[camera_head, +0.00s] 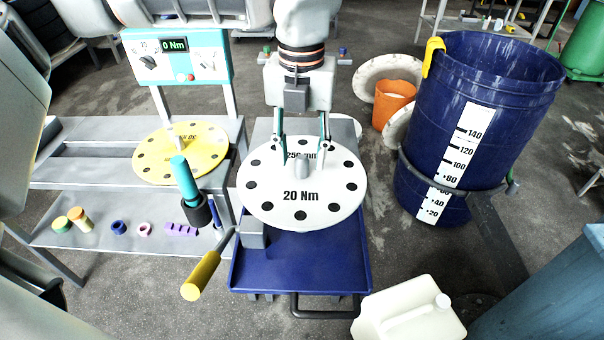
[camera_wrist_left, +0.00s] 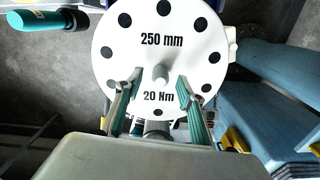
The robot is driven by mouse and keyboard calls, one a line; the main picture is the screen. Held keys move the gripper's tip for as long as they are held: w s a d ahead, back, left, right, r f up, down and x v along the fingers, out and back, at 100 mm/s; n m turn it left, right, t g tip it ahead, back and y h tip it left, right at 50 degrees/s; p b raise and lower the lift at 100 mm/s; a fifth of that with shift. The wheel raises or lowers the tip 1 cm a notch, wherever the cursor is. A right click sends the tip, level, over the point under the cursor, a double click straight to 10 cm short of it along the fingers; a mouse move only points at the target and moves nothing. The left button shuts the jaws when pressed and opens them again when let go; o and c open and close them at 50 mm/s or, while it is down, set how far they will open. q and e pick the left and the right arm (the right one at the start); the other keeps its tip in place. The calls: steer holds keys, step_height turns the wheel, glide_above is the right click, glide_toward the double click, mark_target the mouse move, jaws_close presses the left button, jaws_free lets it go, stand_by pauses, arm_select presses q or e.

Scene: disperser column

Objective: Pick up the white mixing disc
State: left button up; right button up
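The white mixing disc (camera_head: 300,213) lies flat over a grey stand above a blue tray. It is marked 250 mm and 20 Nm, has black spots around its rim and a grey central stub (camera_head: 302,172). The white disc also fills the upper middle of the left wrist view (camera_wrist_left: 128,62), with its stub (camera_wrist_left: 161,73) near the middle. My left gripper (camera_head: 302,160) is over the disc, pointing down, its two fingers wide apart on either side of the stub. In the left wrist view the open fingers (camera_wrist_left: 160,92) hold nothing. My right gripper is not in view.
A blue barrel (camera_head: 500,80) and orange bucket (camera_head: 392,100) stand right; a white canister (camera_head: 405,312) is in front.

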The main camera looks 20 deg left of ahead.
arm_select(q)
step_height(320, 180, down, 2)
steer(key=shift+f, duration=0.25)
steer(key=shift+r, duration=0.1)
jaws_close()
